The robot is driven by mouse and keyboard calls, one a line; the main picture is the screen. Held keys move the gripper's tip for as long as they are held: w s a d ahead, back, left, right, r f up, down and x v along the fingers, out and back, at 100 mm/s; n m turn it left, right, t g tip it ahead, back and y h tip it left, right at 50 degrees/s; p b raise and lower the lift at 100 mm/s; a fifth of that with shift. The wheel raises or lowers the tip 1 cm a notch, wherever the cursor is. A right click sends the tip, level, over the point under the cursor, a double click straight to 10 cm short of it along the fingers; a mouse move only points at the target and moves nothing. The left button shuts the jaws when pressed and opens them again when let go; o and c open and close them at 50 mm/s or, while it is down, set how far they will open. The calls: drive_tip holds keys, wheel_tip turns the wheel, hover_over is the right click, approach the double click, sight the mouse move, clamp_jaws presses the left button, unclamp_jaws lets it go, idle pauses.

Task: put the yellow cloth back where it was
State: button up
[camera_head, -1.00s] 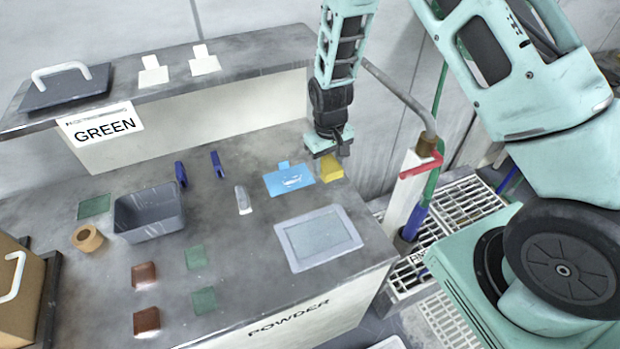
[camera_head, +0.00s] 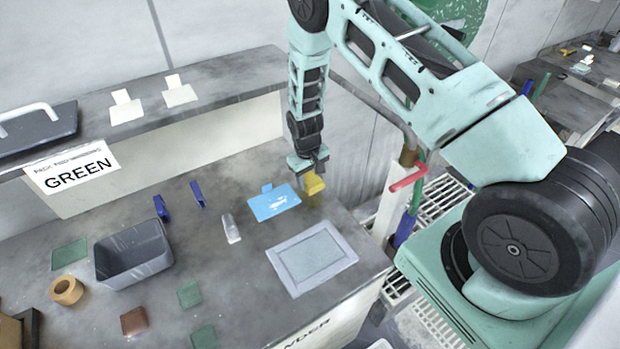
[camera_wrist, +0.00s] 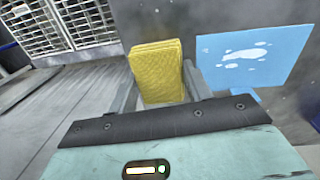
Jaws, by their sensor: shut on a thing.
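The yellow cloth (camera_head: 314,184) is a small folded block in the head view, at the right back part of the bench. My gripper (camera_head: 311,174) points down and is shut on it. In the wrist view the yellow cloth (camera_wrist: 158,72) sits between the two fingers of my gripper (camera_wrist: 162,88). A blue card (camera_head: 273,203) with white blotches lies on the bench just left of the cloth; it also shows in the wrist view (camera_wrist: 270,50). I cannot tell whether the cloth touches the bench.
A grey framed panel (camera_head: 312,258) lies in front of the cloth. A grey bin (camera_head: 132,256), a clear scoop-like piece (camera_head: 230,228) and green pads (camera_head: 190,294) lie further left. A red-handled post (camera_head: 408,180) stands right of the bench edge. A raised shelf (camera_head: 215,85) runs along the back.

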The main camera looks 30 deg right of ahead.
drive_tip(key=shift+f, duration=0.75)
drive_tip(key=shift+f, duration=0.15)
drive_tip(key=o, duration=1.4)
drive_tip(key=shift+o, duration=0.2)
